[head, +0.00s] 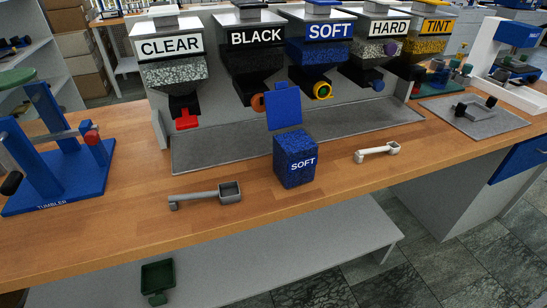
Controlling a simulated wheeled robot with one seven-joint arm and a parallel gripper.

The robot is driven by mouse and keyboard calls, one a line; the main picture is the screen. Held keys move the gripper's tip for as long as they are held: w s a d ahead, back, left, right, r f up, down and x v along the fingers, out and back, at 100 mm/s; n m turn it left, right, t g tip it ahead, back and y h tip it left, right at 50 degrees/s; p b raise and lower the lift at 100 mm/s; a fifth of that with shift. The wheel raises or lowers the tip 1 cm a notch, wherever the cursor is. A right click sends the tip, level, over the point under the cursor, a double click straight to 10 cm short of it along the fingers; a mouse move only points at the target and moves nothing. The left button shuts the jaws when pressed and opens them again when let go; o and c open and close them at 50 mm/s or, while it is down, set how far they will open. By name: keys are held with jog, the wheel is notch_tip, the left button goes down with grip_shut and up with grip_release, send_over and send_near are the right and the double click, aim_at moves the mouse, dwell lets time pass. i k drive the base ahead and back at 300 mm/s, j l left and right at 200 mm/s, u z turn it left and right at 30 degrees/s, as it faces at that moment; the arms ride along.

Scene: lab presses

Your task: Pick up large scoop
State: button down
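The large scoop (205,197) is grey and lies on the wooden bench near its front edge, left of centre. Its square cup (230,192) is at the right end and its long straight handle points left. A smaller white scoop (377,152) lies further right, past the blue SOFT box. Nothing touches the large scoop. My gripper does not show in this view.
A blue SOFT box (295,160) with its lid raised stands between the scoops. Labelled hoppers (255,60) stand behind a grey mat (230,147). A blue tumbler (65,175) stands at left. A dark green container (158,276) is below the bench.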

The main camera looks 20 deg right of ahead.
aim_at(229, 193)
jog(key=u, duration=1.15)
jog(key=k+l+u, duration=0.15)
jog(key=l+u, duration=0.2)
jog(key=k+l+u, duration=0.15)
jog(key=l+u, duration=0.25)
jog(key=k+l+u, duration=0.35)
jog(key=k+l, duration=0.4)
jog(key=i+l, duration=0.15)
jog(key=i, duration=0.35)
